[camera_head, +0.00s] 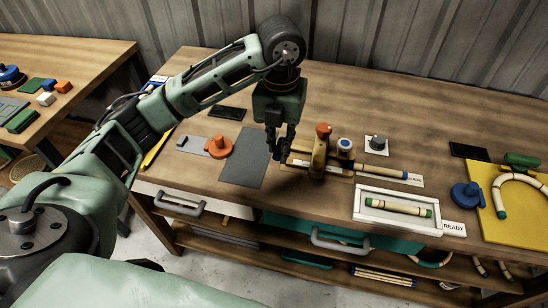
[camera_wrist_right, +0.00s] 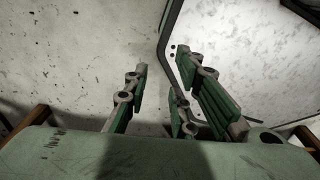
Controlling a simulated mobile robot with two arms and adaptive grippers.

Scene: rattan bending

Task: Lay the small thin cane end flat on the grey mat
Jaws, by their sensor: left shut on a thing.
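The grey mat (camera_head: 240,170) lies flat on the workbench, and its visible part is bare. My left gripper (camera_head: 279,155) points down just beyond the mat's right edge, beside the left end of a long pale cane (camera_head: 375,173). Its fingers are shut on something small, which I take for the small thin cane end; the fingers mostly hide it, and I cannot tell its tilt. My right gripper (camera_wrist_right: 155,100) shows in the right wrist view, its fingers apart and empty above a pale floor.
An orange-topped wooden tool (camera_head: 320,150) stands right of my left gripper. An orange round piece (camera_head: 218,147) sits left of the mat. A yellow board (camera_head: 510,230) with a bent cane lies at the right.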

